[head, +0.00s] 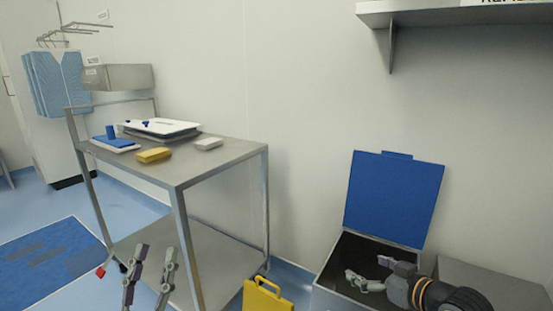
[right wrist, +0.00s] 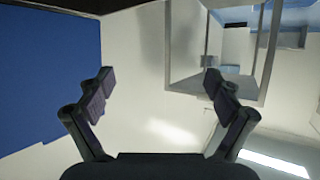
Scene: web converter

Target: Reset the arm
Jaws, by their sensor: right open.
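My left gripper (head: 156,249) stands at the bottom left in the head view. Its two fingers point up and are apart, with nothing between them. My right gripper (head: 366,273) is over the open grey bin (head: 333,277) with a raised blue lid (head: 394,198) at the lower right. Its fingers are spread and empty in the right wrist view (right wrist: 158,84). The blue lid also fills the left side of that view (right wrist: 48,75).
A steel cart (head: 190,168) at the left holds a white tray (head: 160,127), a yellow block (head: 154,155) and a white block (head: 208,144). A yellow floor sign (head: 264,297) stands between the grippers. A wall shelf (head: 450,12) hangs at top right.

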